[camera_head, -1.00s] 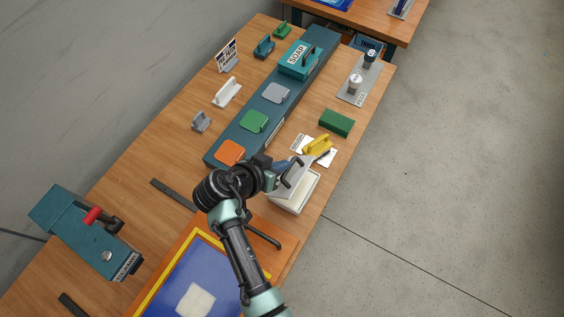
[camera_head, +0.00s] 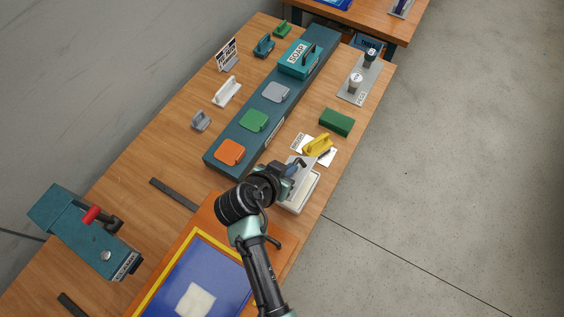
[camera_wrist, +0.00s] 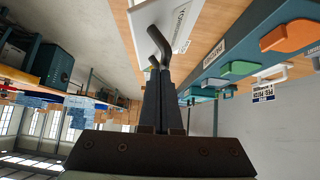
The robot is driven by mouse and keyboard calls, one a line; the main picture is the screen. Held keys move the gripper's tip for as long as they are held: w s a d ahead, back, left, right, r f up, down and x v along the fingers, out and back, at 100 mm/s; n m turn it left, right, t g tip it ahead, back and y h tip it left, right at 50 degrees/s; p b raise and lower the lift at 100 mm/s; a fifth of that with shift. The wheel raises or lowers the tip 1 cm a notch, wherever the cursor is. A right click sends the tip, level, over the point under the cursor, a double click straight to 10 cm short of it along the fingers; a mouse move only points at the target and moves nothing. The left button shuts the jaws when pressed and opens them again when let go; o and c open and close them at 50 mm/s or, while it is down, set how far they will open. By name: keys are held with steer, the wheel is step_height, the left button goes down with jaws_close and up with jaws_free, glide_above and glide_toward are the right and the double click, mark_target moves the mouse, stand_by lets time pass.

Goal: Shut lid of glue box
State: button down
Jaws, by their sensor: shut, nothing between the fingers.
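The glue box (camera_head: 301,200) is a pale open-topped box near the right edge of the wooden table. Its light grey lid (camera_head: 292,184) stands raised and tilted over it, partly hidden by my arm. In the wrist view the lid (camera_wrist: 182,24) shows as a pale panel with a label and a dark bent handle (camera_wrist: 154,40). My gripper (camera_head: 299,168) is at the lid; in the wrist view its fingers (camera_wrist: 160,75) are together and empty, close to the handle. I cannot tell whether they touch it.
A yellow tool (camera_head: 318,145) on a white sheet lies just beyond the box, with a green block (camera_head: 337,122) behind. A long dark teal rack (camera_head: 222,171) with coloured pieces stands to the left. The floor is clear at right.

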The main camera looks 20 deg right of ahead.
steer(key=s+d+f+m+t+y+b, duration=0.2)
steer(key=s+f, duration=0.1)
steer(key=shift+s+d+t+b, duration=0.2)
steer(key=shift+d+t+b, duration=0.1)
steer(key=shift+d+t, duration=0.1)
steer(key=shift+s+d+f+b, duration=0.25)
steer(key=shift+s+f, duration=0.1)
steer(key=shift+f, duration=0.2)
steer(key=shift+s+d+f+b, duration=0.2)
steer(key=shift+s+f+b, duration=0.1)
steer(key=shift+f, duration=0.25)
steer(key=shift+w, duration=0.1)
